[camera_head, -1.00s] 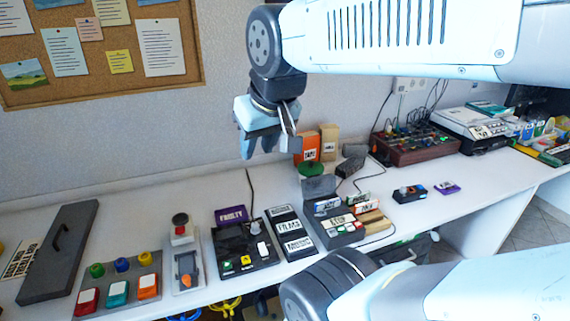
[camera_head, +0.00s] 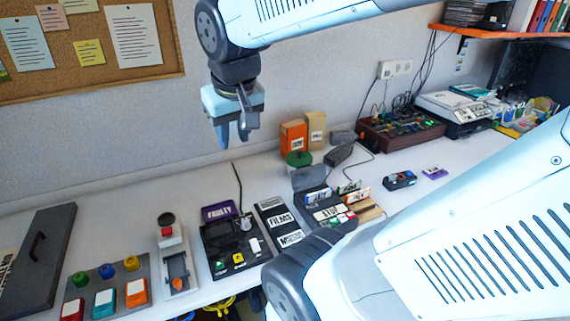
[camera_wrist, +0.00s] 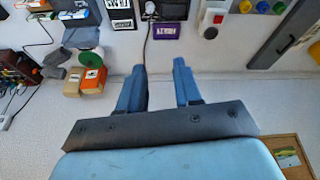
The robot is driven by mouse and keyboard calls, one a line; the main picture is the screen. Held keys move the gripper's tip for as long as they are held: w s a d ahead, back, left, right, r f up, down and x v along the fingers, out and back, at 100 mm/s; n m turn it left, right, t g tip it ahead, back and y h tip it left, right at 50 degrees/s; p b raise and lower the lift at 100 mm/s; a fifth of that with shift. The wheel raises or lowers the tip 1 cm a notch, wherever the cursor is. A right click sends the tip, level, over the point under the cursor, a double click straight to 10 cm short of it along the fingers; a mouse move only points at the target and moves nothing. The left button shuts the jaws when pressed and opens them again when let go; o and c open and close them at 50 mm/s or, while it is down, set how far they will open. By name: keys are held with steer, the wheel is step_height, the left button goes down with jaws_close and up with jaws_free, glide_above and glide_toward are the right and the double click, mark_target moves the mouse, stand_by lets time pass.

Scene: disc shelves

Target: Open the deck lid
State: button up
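My gripper (camera_head: 232,138) hangs above the bench near the wall, its fingers pointing down. It is open and empty; a clear gap shows between the fingers in the wrist view (camera_wrist: 160,68). A dark deck-like unit (camera_head: 325,215) with several labelled blocks stands on the bench, to the right and below the gripper. A grey panel (camera_head: 308,179) stands tilted at its back; I cannot tell if it is the lid. A black control unit (camera_head: 222,250) with green, yellow and white controls is left of it. The gripper touches neither. My arm hides part of the bench front.
A purple sign (camera_head: 218,210) stands behind the black unit. Orange (camera_head: 293,138) and tan (camera_head: 316,130) boxes stand near the wall. A label strip (camera_head: 280,222), a red-button box (camera_head: 175,265) and a dark handled panel (camera_head: 38,255) share the bench. A cable runs up behind the black unit.

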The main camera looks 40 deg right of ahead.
steer(key=w+d+f+m+g+h, duration=0.2)
steer(key=w+d+f+g+h, duration=0.1)
steer(key=w+d+f+g, duration=0.4)
steer(key=g+h, duration=0.1)
steer(key=h, duration=1.3)
glide_toward(299, 168)
steer(key=shift+n, duration=0.3)
steer(key=x, duration=1)
steer(key=shift+w+d+f, duration=0.1)
steer(key=shift+w, duration=0.05)
steer(key=c, duration=0.6)
jaws_close()
steer(key=shift+f, duration=0.15)
